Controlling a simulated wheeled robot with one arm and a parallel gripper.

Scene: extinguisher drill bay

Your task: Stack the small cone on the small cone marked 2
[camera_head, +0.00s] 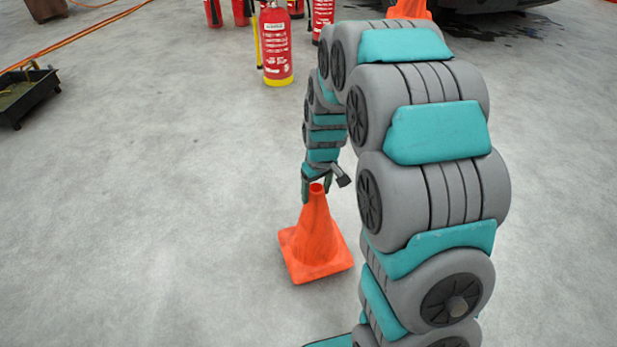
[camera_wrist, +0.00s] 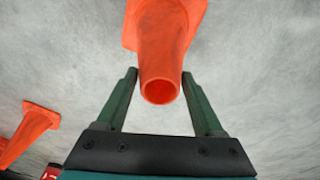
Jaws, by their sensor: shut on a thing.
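A small orange cone (camera_head: 315,235) with a square base is upright in front of my arm, at the middle of the head view. My gripper (camera_head: 316,190) is at its top, with the fingers on either side. In the wrist view my gripper (camera_wrist: 160,76) is shut on this cone (camera_wrist: 162,50), whose open tip points toward the camera. I cannot tell whether its base touches the floor. Another orange cone (camera_wrist: 28,130) shows at the left edge of the wrist view. An orange cone (camera_head: 409,9) is partly hidden behind my arm at the top. No number is readable on any cone.
Several red fire extinguishers stand at the back, one with a yellow base (camera_head: 276,50). A black tray (camera_head: 38,97) lies at the left edge, near an orange hose (camera_head: 75,38). A dark object (camera_head: 490,5) is at top right.

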